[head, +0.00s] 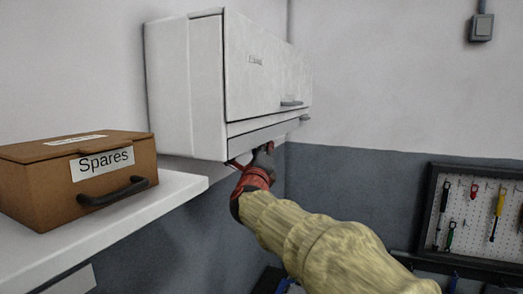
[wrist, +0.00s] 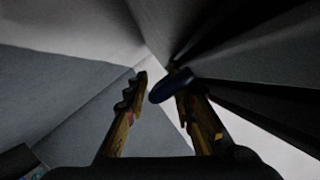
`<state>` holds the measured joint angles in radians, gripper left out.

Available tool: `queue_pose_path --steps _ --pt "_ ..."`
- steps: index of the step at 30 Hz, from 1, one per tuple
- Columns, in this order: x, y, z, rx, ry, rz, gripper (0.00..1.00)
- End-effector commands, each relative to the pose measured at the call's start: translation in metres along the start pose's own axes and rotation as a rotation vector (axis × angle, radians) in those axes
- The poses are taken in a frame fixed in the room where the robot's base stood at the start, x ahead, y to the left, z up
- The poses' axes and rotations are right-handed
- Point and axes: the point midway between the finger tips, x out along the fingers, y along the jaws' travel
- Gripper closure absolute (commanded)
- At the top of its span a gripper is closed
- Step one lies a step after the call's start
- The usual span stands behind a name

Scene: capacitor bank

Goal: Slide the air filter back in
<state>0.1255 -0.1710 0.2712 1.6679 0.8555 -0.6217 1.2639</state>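A white wall unit (head: 265,75) hangs on the wall, with a front panel handle (head: 291,103) and a second small handle (head: 305,118) near its lower right edge. I cannot clearly make out the air filter. My gripper (head: 264,152) is just under the unit's lower edge, its tips partly hidden there. In the wrist view my gripper (wrist: 160,88) has its two fingers apart. A dark blue rounded piece (wrist: 170,86) lies between them, close to the right finger, with a gap to the left finger. I cannot tell whether it belongs to the filter.
A brown box labelled Spares (head: 85,175) sits on a white shelf (head: 165,205) at the left. A pegboard with hand tools (head: 470,215) is on the right. A grey switch box (head: 481,27) is on the upper right wall.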

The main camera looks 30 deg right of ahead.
Motion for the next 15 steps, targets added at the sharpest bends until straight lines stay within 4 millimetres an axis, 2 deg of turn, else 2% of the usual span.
queue_pose_path --steps 10,15 --pt "0.0 0.002 -0.002 0.0 0.002 0.0 0.73" --pt "-0.004 0.018 -0.012 -0.001 0.003 0.003 0.73"
